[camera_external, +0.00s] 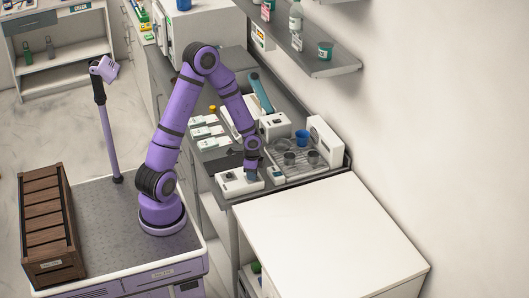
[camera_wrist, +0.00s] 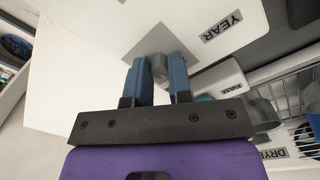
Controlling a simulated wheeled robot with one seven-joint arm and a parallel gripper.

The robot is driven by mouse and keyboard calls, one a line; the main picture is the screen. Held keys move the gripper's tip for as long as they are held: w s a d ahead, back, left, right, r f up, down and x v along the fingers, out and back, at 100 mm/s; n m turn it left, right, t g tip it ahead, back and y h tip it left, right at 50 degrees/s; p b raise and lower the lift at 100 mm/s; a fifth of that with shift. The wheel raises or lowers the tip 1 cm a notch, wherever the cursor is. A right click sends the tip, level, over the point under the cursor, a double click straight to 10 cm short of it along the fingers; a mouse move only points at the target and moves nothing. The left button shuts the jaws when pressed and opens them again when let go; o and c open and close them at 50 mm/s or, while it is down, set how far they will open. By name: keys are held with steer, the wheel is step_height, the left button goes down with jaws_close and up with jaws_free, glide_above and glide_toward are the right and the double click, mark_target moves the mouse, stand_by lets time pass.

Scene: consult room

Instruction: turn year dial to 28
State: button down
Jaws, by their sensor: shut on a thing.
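The year dial (camera_wrist: 158,60) is a small grey knob on a darker grey square plate, on a white box (camera_wrist: 100,70) with a YEAR label (camera_wrist: 221,27) in the wrist view. My gripper (camera_wrist: 160,68) has its two blue fingers on either side of the knob and is shut on it. In the external view my gripper (camera_external: 251,175) reaches down to the white box (camera_external: 232,187) near the counter's front edge. The fingers hide part of the knob. I cannot read a dial value.
A rack (camera_external: 293,166) with grey cups and a blue cup (camera_external: 302,137) stands to the right, near a DRYER label (camera_wrist: 274,153). White cards (camera_external: 205,131) lie behind on the counter. A wall shelf (camera_external: 310,58) overhangs the counter's back. A bare white cabinet top (camera_external: 330,230) is in front.

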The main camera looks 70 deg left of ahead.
steer(key=c, duration=1)
jaws_free()
steer(key=shift+c, duration=0.2)
step_height(320, 180, up, 11)
steer(key=shift+a, duration=0.15)
steer(key=shift+w, duration=0.1)
steer(key=s+d+r+n+t+y, duration=0.1)
steer(key=s+d+r+n, duration=0.2)
steer(key=r, duration=0.5)
steer(key=s+d+r+n+t+y, duration=0.1)
steer(key=s+d+r, duration=0.2)
steer(key=s+r, duration=0.4)
steer(key=s+d+r+n+t+h, duration=0.1)
steer(key=s+d+r+n+t, duration=0.1)
steer(key=s+r, duration=0.6)
steer(key=s+d+t, duration=0.1)
steer(key=s, duration=0.2)
steer(key=shift+s+d+r+n+h, duration=0.2)
steer(key=shift+s+d+n+h, duration=0.1)
steer(key=shift+d+n, duration=0.1)
